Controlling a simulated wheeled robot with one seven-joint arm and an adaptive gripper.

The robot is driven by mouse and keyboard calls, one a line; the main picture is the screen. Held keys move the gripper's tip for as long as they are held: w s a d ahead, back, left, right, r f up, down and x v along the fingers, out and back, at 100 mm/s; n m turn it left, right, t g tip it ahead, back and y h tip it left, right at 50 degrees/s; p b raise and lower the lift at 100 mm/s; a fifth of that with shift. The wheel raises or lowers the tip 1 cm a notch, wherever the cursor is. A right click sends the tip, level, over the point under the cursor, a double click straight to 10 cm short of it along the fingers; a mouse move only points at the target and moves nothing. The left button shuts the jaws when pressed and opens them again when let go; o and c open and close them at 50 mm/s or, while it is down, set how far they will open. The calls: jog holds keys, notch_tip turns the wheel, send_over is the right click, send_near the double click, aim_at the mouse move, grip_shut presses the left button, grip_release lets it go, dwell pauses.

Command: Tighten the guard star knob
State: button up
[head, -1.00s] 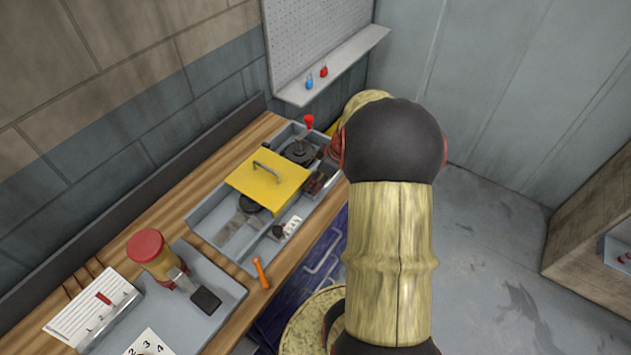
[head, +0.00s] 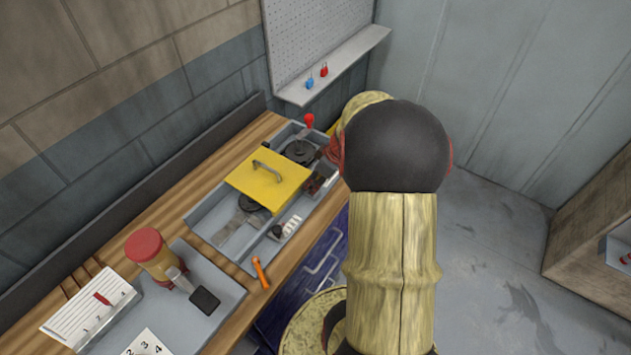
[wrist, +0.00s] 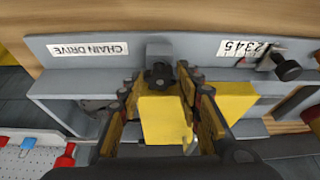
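The yellow guard (head: 262,195) with its grey handle lies over the middle of the grey tray machine in the head view. It also shows in the wrist view (wrist: 165,120), below and behind the knob. The dark star knob (wrist: 159,76) sits at a grey bracket on the tray's front wall, beside the "CHAIN DRIVE" label (wrist: 90,49). My gripper (wrist: 160,78) is open, with one finger to each side of the knob. A narrow gap seems to show at both sides; contact is hard to tell. In the head view my arm hides most of the gripper.
A second dark knob (wrist: 286,67) is beside the number scale (wrist: 243,48). A red-topped lever (head: 309,122) stands at the machine's far end. Padlocks hang at the shelf (head: 335,68).

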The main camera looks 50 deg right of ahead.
jog(key=o, duration=0.3)
jog(key=shift+o, duration=0.2)
jog(key=v, duration=1.2)
jog(key=shift+a+r+p, duration=0.1)
jog(key=shift+p, duration=0.5)
